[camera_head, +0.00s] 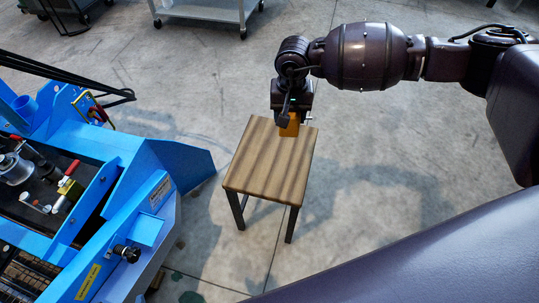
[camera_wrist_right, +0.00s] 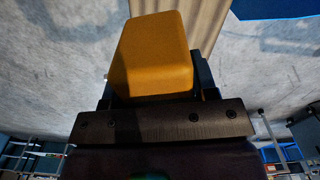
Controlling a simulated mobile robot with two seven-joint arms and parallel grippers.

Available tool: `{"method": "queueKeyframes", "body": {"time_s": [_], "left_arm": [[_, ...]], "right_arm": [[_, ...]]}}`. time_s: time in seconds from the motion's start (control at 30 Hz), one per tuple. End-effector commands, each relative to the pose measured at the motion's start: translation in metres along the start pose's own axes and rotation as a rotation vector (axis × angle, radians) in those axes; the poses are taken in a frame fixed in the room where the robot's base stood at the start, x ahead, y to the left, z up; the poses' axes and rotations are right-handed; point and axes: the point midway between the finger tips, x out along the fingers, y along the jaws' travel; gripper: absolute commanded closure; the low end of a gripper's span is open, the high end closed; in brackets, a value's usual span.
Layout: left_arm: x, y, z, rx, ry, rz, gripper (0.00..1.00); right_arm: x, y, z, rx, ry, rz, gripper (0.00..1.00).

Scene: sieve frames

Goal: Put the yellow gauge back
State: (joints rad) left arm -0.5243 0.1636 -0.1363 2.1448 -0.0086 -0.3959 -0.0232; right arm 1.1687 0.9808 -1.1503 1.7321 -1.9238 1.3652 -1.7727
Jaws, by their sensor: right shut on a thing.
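The yellow gauge (camera_head: 289,126) looks like an orange-yellow block with rounded edges. My right gripper (camera_head: 291,112) points down and is shut on it, over the far right part of the wooden stool (camera_head: 265,175). I cannot tell whether the gauge touches the seat. In the right wrist view the gauge (camera_wrist_right: 150,52) stands out between the dark jaws of the right gripper (camera_wrist_right: 152,98), with a strip of the wood behind it. My left gripper is not in view.
A blue machine (camera_head: 165,165) fills the left side, with a smaller yellow part (camera_head: 70,188) and metal fittings on its dark bed. A grey cart (camera_head: 205,12) stands at the back. The concrete floor right of the stool is clear.

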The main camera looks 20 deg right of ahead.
Motion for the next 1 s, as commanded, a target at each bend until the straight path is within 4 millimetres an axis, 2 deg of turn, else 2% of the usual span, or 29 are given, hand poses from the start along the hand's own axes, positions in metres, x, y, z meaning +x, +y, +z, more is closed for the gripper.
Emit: {"method": "queueKeyframes", "body": {"time_s": [0.03, 0.1, 0.23, 0.4, 0.53, 0.63, 0.8, 1.0], "left_arm": [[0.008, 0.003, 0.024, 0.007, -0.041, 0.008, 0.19], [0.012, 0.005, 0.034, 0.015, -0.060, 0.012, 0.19], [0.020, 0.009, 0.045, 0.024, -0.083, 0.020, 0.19], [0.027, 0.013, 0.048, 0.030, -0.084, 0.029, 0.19], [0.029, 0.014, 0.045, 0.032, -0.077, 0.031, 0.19], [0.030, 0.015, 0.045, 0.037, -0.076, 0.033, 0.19], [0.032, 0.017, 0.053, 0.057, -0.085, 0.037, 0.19], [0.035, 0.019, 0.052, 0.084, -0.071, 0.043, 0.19]], "right_arm": [[0.029, -0.006, -0.011, 0.030, -0.021, 0.008, 0.86], [0.039, -0.013, -0.025, 0.075, -0.022, 0.008, 0.86], [0.054, -0.025, -0.048, 0.145, -0.018, 0.007, 0.86], [0.061, -0.034, -0.067, 0.205, -0.008, 0.004, 0.86], [0.063, -0.038, -0.072, 0.223, -0.002, 0.001, 0.86], [0.074, -0.038, -0.073, 0.227, -0.003, 0.000, 0.86], [0.112, -0.038, -0.072, 0.227, -0.007, 0.002, 0.86], [0.157, -0.037, -0.071, 0.226, -0.008, 0.003, 0.86]]}}
